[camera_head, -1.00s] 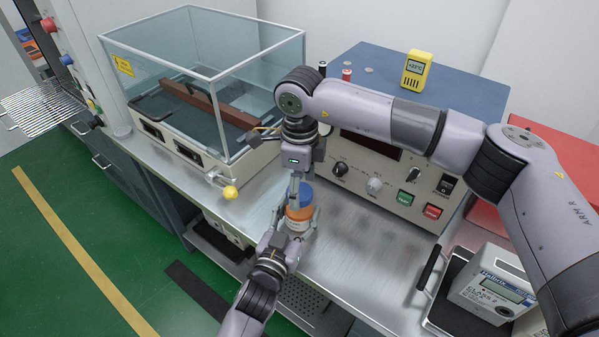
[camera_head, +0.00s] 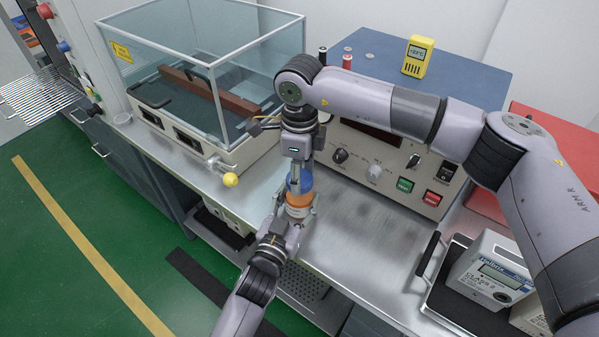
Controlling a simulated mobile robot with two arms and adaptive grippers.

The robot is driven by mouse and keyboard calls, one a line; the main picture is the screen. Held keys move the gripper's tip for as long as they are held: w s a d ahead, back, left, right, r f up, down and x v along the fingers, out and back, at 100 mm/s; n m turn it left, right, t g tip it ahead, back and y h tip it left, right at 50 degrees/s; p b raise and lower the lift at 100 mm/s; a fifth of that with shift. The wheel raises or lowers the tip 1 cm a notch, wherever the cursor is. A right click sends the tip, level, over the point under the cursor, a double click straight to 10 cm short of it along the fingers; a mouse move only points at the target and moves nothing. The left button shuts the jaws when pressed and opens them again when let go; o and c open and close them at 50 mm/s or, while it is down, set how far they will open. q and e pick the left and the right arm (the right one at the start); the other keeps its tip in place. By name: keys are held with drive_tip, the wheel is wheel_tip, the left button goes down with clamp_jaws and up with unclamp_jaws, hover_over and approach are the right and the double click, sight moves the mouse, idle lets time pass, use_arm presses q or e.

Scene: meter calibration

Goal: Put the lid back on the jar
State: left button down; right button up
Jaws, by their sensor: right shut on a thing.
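The orange jar (camera_head: 299,200) stands upright at the bench's front edge, with a pale lower part. The blue lid (camera_head: 306,182) is at the top of the jar, level as far as I can see; whether it is seated fully is hidden by the fingers. My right gripper (camera_head: 300,186) points straight down from above and is shut on the lid. My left gripper (camera_head: 296,212) comes from the front at the bottom of the view, its fingers on both sides of the jar, closed against it.
A glass-walled case (camera_head: 215,85) stands at the left, with a yellow knob (camera_head: 230,180) close by. A test instrument (camera_head: 385,165) stands behind. A meter (camera_head: 490,268) on a black tray (camera_head: 437,298) lies right. The bench (camera_head: 350,235) between is clear.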

drive_tip(key=shift+c, duration=1.1)
drive_tip(key=o, duration=1.4)
wheel_tip(320, 180, up, 12)
use_arm(q)
drive_tip(key=c, duration=0.6)
unclamp_jaws()
